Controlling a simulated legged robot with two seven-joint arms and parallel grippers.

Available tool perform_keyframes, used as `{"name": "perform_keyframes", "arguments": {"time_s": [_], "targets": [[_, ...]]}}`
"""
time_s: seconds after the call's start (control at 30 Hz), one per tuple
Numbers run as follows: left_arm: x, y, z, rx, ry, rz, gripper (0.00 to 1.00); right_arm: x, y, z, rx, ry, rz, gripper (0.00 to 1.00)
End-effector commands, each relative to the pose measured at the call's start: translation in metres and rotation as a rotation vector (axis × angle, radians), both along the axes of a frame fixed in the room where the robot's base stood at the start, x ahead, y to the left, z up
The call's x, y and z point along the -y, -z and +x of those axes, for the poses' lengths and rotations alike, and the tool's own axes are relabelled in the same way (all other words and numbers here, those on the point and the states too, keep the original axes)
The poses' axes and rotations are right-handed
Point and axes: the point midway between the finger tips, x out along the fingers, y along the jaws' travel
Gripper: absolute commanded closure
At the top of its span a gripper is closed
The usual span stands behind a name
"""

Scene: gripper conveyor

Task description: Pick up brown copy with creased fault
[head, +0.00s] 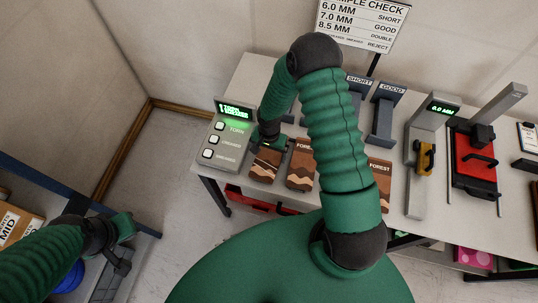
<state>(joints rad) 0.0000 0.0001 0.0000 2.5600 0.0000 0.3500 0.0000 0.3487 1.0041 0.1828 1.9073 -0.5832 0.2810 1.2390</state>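A button panel (220,133) with a lit green display stands left of the copies. Behind are SHORT and GOOD stands (385,113), and a sign (362,22). A gauge (423,150) and a red press (473,160) stand right. A box marked MID (18,226) is far left.

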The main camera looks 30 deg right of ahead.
Motion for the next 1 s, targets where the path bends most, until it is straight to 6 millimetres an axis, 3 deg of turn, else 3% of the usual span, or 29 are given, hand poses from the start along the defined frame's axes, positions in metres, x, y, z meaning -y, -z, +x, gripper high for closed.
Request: {"name": "perform_keyframes", "arguments": {"time_s": [0.03,0.33,0.67,0.93,1.0], "targets": [[0.000,0.000,0.000,0.000,0.000,0.000,1.00,0.000,0.000,0.000,0.000,0.000,0.000,0.16],[0.000,0.000,0.000,0.000,0.000,0.000,1.00,0.000,0.000,0.000,-0.001,0.000,-0.001,0.55],[0.000,0.001,0.000,0.000,0.000,0.000,1.00,0.000,-0.004,0.001,0.001,0.000,-0.001,0.56],[0.000,0.010,0.000,0.000,0.000,0.000,1.00,0.001,-0.033,0.002,0.005,0.000,-0.001,0.56],[0.000,0.014,0.000,0.000,0.000,0.000,1.00,-0.007,-0.035,-0.007,-0.001,-0.006,-0.001,0.56]]}}
